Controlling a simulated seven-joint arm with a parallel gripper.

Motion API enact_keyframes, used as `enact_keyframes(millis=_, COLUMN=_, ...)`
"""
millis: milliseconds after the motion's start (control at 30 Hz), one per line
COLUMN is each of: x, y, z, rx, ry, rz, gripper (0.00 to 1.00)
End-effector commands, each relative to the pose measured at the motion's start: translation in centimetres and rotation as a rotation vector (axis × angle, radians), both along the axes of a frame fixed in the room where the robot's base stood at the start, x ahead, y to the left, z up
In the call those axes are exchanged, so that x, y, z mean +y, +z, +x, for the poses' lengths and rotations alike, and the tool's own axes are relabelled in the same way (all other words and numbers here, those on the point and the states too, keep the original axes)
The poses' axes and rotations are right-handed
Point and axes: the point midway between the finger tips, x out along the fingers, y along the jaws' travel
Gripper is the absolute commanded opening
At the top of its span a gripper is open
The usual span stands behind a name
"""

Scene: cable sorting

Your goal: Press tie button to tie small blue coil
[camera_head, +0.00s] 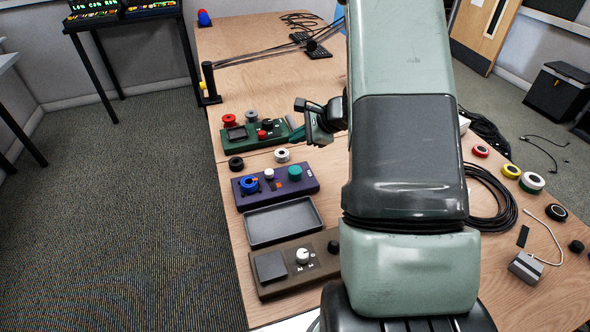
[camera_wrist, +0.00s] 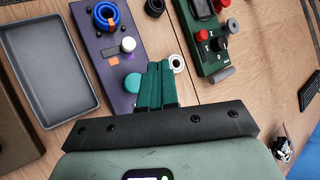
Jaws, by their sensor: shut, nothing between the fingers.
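The small blue coil (camera_head: 249,184) sits at the left end of the purple device (camera_head: 310,187), around a post. It also shows at the top of the wrist view (camera_wrist: 104,14), with an orange piece (camera_wrist: 112,31) beside it. The device carries a white knob or button (camera_head: 268,173) and a teal round button (camera_head: 295,172). I cannot tell from markings which one is the tie button. My gripper (camera_head: 296,134) is shut and empty, beyond the purple device near the green device. In the wrist view its teal fingers (camera_wrist: 158,68) are together, beside the teal button (camera_wrist: 133,83).
The green device (camera_head: 236,142) with red knobs stands beyond. A black spool (camera_head: 236,163) and a white spool (camera_head: 282,155) lie between the devices. An empty grey tray (camera_head: 283,221) and a brown device (camera_head: 270,267) are nearer. Black cable (camera_head: 497,190) and several tape rolls lie right.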

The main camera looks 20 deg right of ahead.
Motion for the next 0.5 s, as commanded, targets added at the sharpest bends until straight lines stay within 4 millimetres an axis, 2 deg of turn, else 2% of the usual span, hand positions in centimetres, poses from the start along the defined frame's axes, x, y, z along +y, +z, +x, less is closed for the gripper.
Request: enact_keyframes(millis=500, x=0.0, y=-6.6, z=0.0, rx=0.002, ry=0.0, rz=0.002, gripper=0.0)
